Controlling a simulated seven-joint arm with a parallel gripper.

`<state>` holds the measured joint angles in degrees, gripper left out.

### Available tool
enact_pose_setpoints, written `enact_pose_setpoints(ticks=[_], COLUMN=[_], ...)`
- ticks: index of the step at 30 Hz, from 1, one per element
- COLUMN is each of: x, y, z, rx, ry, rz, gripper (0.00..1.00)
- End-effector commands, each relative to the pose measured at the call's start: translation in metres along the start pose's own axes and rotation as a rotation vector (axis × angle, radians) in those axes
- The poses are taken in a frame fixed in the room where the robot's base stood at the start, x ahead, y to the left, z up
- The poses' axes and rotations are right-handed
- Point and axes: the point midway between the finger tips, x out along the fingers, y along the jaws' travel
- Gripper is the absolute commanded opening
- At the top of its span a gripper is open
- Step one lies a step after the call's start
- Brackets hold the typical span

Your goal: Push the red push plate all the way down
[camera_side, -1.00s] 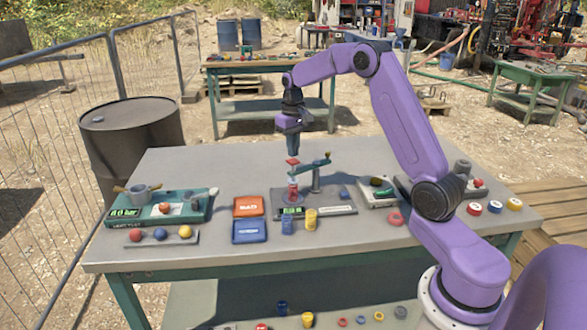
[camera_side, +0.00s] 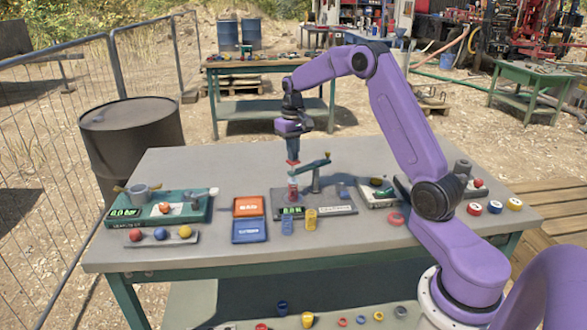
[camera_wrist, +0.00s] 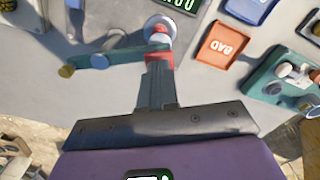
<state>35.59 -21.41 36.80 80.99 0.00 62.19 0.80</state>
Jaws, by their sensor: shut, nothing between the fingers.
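An orange tray (camera_side: 248,206) and a blue tray (camera_side: 250,231) lie left of the stand. Blue and yellow pieces (camera_side: 311,219) stand at its front. A green scale unit (camera_side: 160,208) is at the left.

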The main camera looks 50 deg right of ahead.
Motion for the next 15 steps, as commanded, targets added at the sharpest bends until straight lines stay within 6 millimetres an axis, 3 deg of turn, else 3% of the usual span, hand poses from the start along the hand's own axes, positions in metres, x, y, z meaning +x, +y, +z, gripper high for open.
enact_pose_setpoints(ticks=[15], x=[0.012], y=[0.0], z=[0.001], rx=[0.0], ry=[-0.002], rz=[0.0], gripper=[0.0])
